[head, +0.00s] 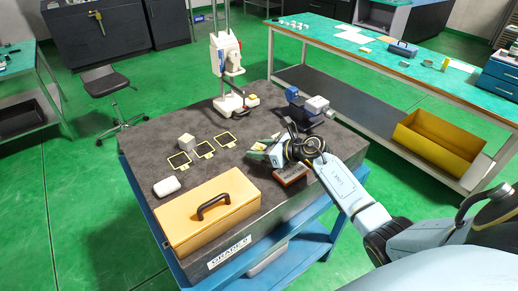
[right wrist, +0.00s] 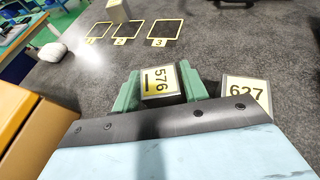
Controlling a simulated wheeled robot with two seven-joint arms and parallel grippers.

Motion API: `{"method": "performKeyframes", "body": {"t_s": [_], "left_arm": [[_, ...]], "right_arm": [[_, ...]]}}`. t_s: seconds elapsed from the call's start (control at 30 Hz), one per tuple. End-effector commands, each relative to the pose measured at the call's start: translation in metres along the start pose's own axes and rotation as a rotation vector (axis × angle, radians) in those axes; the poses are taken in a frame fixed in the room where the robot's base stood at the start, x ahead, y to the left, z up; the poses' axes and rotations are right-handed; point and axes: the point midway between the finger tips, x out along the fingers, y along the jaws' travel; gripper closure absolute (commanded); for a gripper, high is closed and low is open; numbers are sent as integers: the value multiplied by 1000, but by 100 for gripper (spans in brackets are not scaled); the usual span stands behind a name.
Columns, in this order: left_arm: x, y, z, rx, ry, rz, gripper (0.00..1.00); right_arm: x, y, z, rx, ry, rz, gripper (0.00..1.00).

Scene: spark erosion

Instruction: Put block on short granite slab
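My right gripper (head: 268,149) is low over the front right part of the dark grey granite slab (head: 150,143). Whether that block is lifted cannot be told. A second block, marked 627 (right wrist: 246,92), sits just right of the fingers, partly hidden. A plain pale block (head: 186,142) stands behind three yellow-framed dark squares (head: 203,149). My left gripper is not in view.
A wooden box (head: 207,211) with a black handle and a white rounded object (head: 167,186) are at the front left. A white stand (head: 230,103) and a blue-grey vise (head: 308,107) are at the back. An orange-brown item (head: 291,175) lies under my right wrist.

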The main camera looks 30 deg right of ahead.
Motion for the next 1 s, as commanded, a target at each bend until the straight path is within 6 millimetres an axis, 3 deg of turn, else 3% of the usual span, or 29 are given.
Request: {"method": "performKeyframes", "body": {"t_s": [0.1, 0.5, 1.0], "left_arm": [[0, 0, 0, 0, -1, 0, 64], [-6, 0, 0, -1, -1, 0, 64], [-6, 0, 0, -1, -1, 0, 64]], "right_arm": [[0, 0, 0, 0, 0, 0, 42], [-4, 0, 6, 1, 0, 1, 42], [-99, 0, 2, -2, 4, 1, 42]]}}
